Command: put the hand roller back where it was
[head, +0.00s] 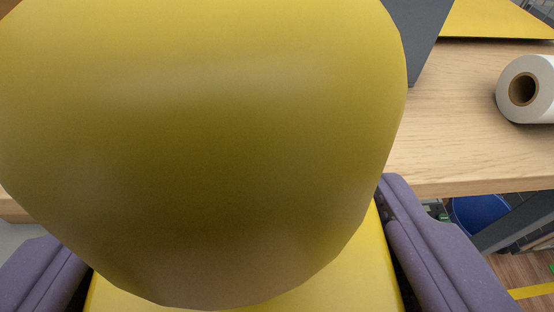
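I cannot make out a hand roller in the head view. A large, smooth, yellow rounded shape, very close to the camera, covers the left and middle of the picture; it seems to be part of my own arm. Purple parts with dark inner edges, also seemingly mine, show at both lower corners, with a flat yellow surface between them. I cannot make out my gripper's fingertips, and whether it holds anything is hidden.
A light wooden counter (440,130) runs behind, its front edge at the right. A white roll with a brown core (541,90) lies on it at the right edge. A grey panel (418,30) and a yellow surface (495,20) show behind. Below is a blue container (478,214).

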